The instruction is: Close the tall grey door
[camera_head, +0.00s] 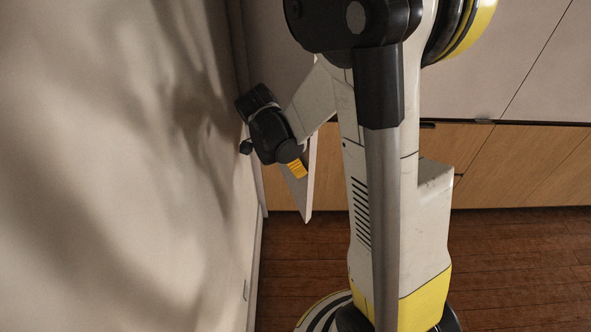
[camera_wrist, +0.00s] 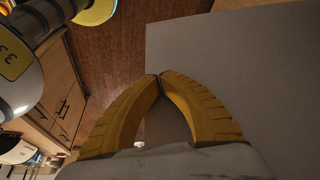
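A tall grey door panel (camera_head: 309,185) stands open, seen nearly edge-on behind my arm in the head view; its upper part is hidden by the arm. In the wrist view a broad plain grey surface (camera_wrist: 250,50), which looks like the door's face, fills the right side. My gripper (camera_head: 299,170) is beside the panel, its yellow fingers overlapping it in the head view. In the wrist view the gripper's fingertips (camera_wrist: 159,76) meet, with nothing seen between them. I cannot tell whether they touch the door.
A pale wall (camera_head: 120,170) fills the left of the head view, close to my gripper. Wooden lower cabinets (camera_head: 500,170) and grey fronts (camera_head: 540,60) line the back. The brown wood floor (camera_head: 520,260) is clear at right. Wooden drawers (camera_wrist: 62,95) show in the wrist view.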

